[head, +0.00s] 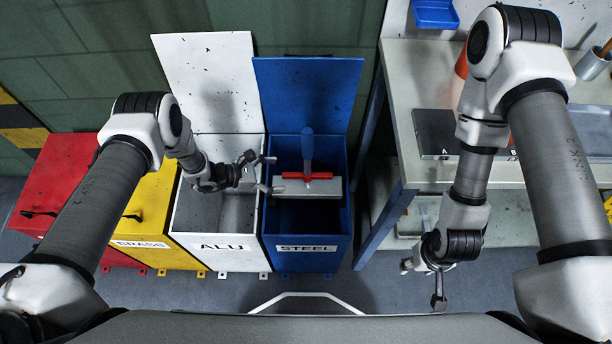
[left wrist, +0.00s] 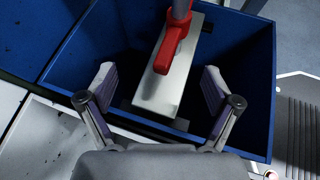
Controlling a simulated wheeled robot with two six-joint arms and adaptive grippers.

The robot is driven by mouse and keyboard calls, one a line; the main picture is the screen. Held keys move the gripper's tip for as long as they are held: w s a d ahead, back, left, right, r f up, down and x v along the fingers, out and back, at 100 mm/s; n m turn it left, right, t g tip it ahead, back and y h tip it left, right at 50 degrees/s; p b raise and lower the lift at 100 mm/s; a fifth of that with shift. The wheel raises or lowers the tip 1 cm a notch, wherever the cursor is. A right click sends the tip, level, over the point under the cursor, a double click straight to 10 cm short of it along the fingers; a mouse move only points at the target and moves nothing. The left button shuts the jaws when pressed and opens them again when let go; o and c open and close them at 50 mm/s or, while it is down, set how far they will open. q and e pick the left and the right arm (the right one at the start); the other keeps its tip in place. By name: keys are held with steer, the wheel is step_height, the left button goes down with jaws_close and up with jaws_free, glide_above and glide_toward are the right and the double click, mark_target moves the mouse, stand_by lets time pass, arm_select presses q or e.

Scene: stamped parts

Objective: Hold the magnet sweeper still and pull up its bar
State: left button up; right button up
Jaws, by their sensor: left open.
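My left gripper (head: 272,174) is open and empty, just left of the sweeper. In the left wrist view the body (left wrist: 158,97) shows between and beyond the open fingers (left wrist: 158,82), with the red bar (left wrist: 172,45) above. I see no finger touching it. My right gripper (head: 439,292) hangs low in front of the bench, away from the sweeper; its opening is unclear.
The white ALU bin (head: 222,252) stands left of the blue one, then yellow BRASS (head: 150,205) and red (head: 55,185) bins. Raised lids stand behind the white and blue bins. A bench (head: 420,165) with a dark lettered block (head: 440,135) is on the right.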

mark_target(305, 185)
arm_select(q)
steer(key=shift+s+f, duration=0.95)
steer(key=shift+s, duration=0.05)
steer(key=shift+d+f+b, duration=0.2)
steer(key=shift+d+b, duration=0.1)
steer(key=b+x, duration=0.5)
steer(key=x, duration=0.3)
steer(key=shift+s+f, duration=0.15)
steer(key=shift+f, duration=0.05)
steer(key=shift+d+f, duration=0.15)
steer(key=shift+d, duration=0.3)
steer(key=shift+d, duration=0.1)
steer(key=c, duration=0.5)
steer(key=o, duration=0.4)
